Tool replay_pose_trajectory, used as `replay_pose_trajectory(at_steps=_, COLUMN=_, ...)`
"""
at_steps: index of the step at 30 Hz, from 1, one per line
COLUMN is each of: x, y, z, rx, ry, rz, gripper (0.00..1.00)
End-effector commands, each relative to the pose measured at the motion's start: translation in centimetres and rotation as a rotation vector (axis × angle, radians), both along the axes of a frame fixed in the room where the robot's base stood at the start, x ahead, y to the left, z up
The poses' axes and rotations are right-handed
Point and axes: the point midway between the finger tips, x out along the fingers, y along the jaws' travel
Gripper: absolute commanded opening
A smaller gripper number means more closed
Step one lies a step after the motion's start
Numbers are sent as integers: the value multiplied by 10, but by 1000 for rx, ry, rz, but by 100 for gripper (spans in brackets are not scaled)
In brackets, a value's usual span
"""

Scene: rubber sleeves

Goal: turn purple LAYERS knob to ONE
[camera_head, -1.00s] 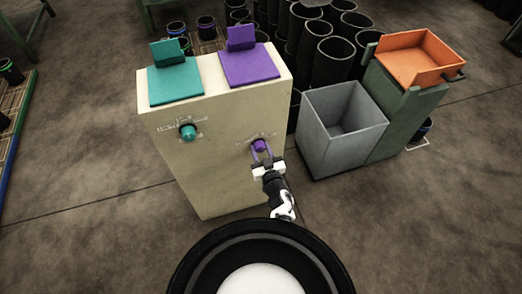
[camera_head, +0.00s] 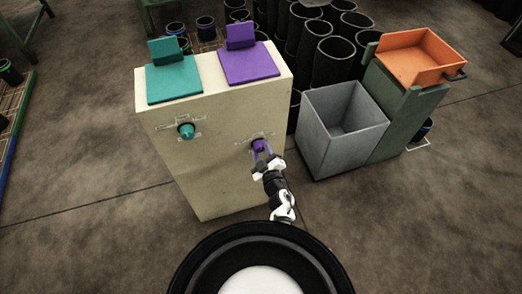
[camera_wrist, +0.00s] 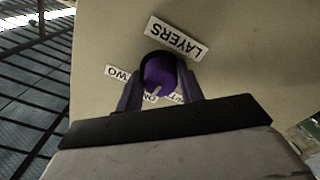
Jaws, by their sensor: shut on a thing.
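The purple LAYERS knob (camera_head: 258,145) sits on the front of the cream cabinet (camera_head: 215,165), at its right side. In the wrist view the knob (camera_wrist: 160,74) is between the two fingers of my gripper (camera_wrist: 163,80), which is shut on it. The LAYERS label (camera_wrist: 177,40) appears upside down beyond the knob. The TWO label (camera_wrist: 117,72) shows left of the fingers. The ONE label (camera_wrist: 151,98) shows below the knob, partly covered. The knob's pale pointer mark (camera_wrist: 155,91) points down toward ONE. Another label, right of ONE, is mostly hidden by the finger.
A teal knob (camera_head: 186,131) is on the same cabinet front, to the left. Teal (camera_head: 174,84) and purple (camera_head: 250,66) plates lie on top. A grey open bin (camera_head: 342,130) and an orange tray (camera_head: 420,58) stand to the right. The floor in front is clear.

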Motion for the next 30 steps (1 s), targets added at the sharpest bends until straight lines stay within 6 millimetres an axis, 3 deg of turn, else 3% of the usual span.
replay_pose_trajectory(at_steps=20, x=0, y=0, z=1, rx=-72, ry=-25, rz=0, gripper=15)
replay_pose_trajectory(at_steps=21, x=0, y=0, z=1, rx=-72, ry=-25, rz=0, gripper=39)
replay_pose_trajectory(at_steps=26, x=0, y=0, z=1, rx=-71, ry=-24, rz=1, gripper=59)
replay_pose_trajectory(at_steps=30, x=0, y=0, z=0, rx=-71, ry=-24, rz=1, gripper=59)
